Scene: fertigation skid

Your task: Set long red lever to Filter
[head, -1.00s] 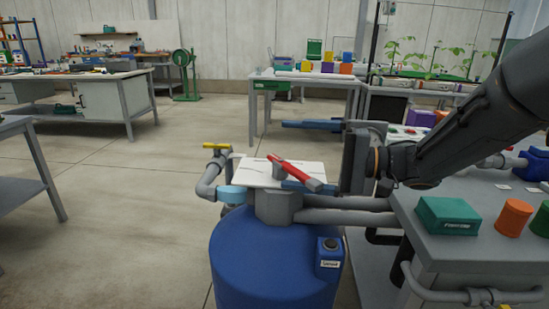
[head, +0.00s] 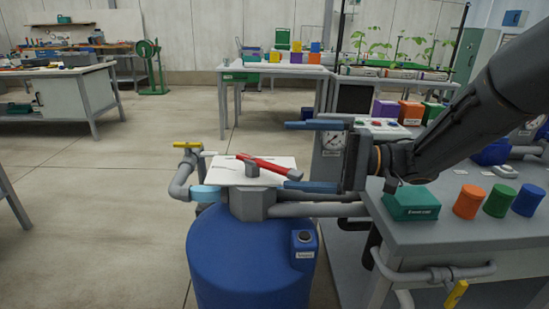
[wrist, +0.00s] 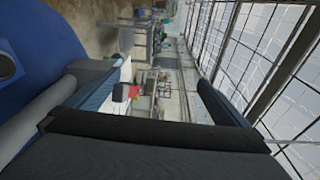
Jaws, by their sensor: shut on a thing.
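The long red lever (head: 272,164) sits on a grey hub above a white plate (head: 222,172) on top of the valve body (head: 252,203). Its long end points right and slightly toward me. The plate's lettering is too small to read. My gripper (head: 298,156) is right of the valve, its two blue fingers far apart, one above the other in the head view. The lower finger's tip is at the lever's right end; I cannot tell if they touch. In the wrist view my gripper (wrist: 158,88) shows a wide gap, with the red lever end (wrist: 120,92) near the left finger.
A blue tank (head: 245,265) stands below the valve, with grey pipes to both sides. A yellow-handled valve (head: 187,145) is at the left. A bench with a green box (head: 411,204) and coloured cups is at the right. Open floor lies left.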

